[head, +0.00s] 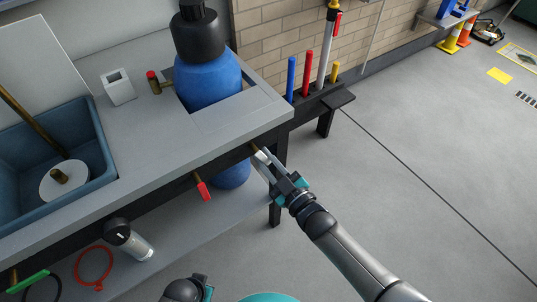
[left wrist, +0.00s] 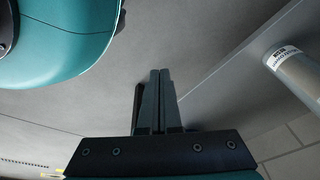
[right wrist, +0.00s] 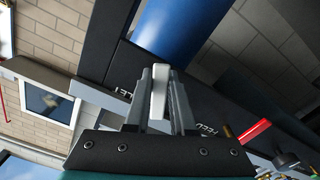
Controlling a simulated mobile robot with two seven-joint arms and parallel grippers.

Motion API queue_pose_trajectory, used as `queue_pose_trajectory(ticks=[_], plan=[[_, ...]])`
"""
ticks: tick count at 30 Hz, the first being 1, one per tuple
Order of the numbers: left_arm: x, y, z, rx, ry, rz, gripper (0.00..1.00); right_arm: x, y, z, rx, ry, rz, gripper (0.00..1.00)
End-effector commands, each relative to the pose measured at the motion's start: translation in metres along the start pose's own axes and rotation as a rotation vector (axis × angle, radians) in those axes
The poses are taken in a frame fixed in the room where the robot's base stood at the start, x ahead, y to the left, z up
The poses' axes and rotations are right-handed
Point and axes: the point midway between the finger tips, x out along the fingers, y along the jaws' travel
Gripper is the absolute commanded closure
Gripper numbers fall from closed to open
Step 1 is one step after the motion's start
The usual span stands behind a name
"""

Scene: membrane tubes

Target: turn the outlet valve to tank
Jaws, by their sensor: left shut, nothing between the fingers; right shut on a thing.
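The lever's exact angle is hard to tell. My left gripper (left wrist: 160,100) is shut and empty, low over the floor. The blue tank (head: 207,75) stands in the bench behind the right gripper.
A red-handled valve (head: 203,190) hangs from the front rail, by the "FEED" lettering (right wrist: 206,131). A clear cylinder with a black cap (head: 119,232) lies on the lower shelf.

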Motion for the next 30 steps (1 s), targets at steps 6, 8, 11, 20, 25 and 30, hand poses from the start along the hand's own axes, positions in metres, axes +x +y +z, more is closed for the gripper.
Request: queue_pose_trajectory(ticks=[6, 8, 11, 20, 25, 30], plan=[[0.002, -0.003, 0.001, 0.002, 0.002, -0.004, 1.0, 0.0, -0.008, -0.001, 0.188, -0.001, -0.001, 1.0], [0.003, -0.004, 0.0, 0.002, 0.005, -0.005, 1.0, 0.0, -0.01, -0.001, 0.233, -0.001, -0.001, 1.0], [0.004, -0.004, 0.002, 0.002, 0.002, -0.006, 1.0, 0.0, -0.012, -0.002, 0.297, -0.001, -0.001, 1.0], [0.006, -0.004, 0.008, 0.002, -0.004, -0.006, 1.0, 0.0, -0.017, -0.003, 0.42, -0.002, -0.001, 1.0], [0.006, -0.004, 0.009, 0.002, -0.005, -0.006, 1.0, 0.0, -0.018, -0.003, 0.447, -0.002, -0.001, 1.0], [0.006, -0.004, 0.009, 0.002, -0.005, -0.006, 1.0, 0.0, -0.018, -0.003, 0.453, -0.002, 0.0, 1.0]])
